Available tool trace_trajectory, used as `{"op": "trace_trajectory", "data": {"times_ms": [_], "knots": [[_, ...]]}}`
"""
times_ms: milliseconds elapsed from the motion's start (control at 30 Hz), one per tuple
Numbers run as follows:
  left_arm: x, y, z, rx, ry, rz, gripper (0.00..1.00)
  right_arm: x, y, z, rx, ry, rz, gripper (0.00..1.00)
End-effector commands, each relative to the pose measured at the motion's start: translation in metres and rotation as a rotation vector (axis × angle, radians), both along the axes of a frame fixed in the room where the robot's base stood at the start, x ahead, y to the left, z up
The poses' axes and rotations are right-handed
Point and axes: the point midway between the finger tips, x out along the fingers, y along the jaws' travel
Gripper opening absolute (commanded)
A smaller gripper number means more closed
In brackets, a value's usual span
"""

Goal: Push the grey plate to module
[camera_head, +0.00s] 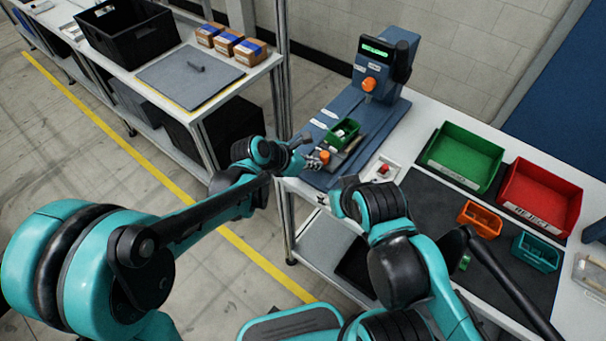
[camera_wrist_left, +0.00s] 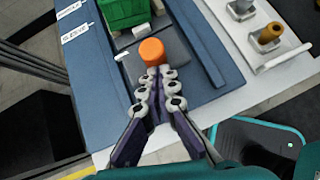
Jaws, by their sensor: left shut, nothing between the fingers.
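The grey plate (camera_wrist_left: 172,42) lies on the blue base of the module (camera_head: 378,75), a blue press-like machine with a lit green display. An orange knob (camera_wrist_left: 152,51) stands at the plate's near end, and it also shows in the head view (camera_head: 324,156). A small green bin (camera_head: 342,133) sits beyond the knob. My left gripper (camera_wrist_left: 161,74) is shut and empty, its fingertips right at the near side of the knob; I cannot tell if they touch. My right gripper (camera_head: 328,203) is by the table's front edge, its fingers too small to read.
A green bin (camera_head: 461,157), a red bin (camera_head: 540,196) and small orange and teal bins stand on a dark mat to the right. A shelf with a black crate (camera_head: 125,33) is at the left.

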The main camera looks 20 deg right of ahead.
Motion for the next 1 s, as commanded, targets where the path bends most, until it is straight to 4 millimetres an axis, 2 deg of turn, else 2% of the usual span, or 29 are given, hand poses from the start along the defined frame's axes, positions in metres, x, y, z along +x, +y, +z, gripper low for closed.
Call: {"op": "trace_trajectory", "data": {"times_ms": [33,200,500,700,1000], "knots": [[0.009,-0.013,-0.001,-0.001,0.000,-0.004,0.00,0.000,0.000,-0.001,0.000,0.000,0.000,0.42],[0.036,-0.048,0.000,0.000,-0.001,-0.004,0.00,0.000,0.000,-0.002,0.000,0.000,0.000,0.42],[0.076,-0.099,0.000,0.000,0.000,-0.001,0.00,0.000,0.000,0.000,0.000,0.000,0.000,0.42],[0.092,-0.118,0.000,0.000,0.000,-0.001,0.00,0.000,0.000,0.002,0.000,0.000,0.000,0.42],[0.099,-0.128,0.001,-0.002,-0.001,0.001,0.00,0.000,0.000,0.002,0.000,0.000,0.000,0.42]]}}
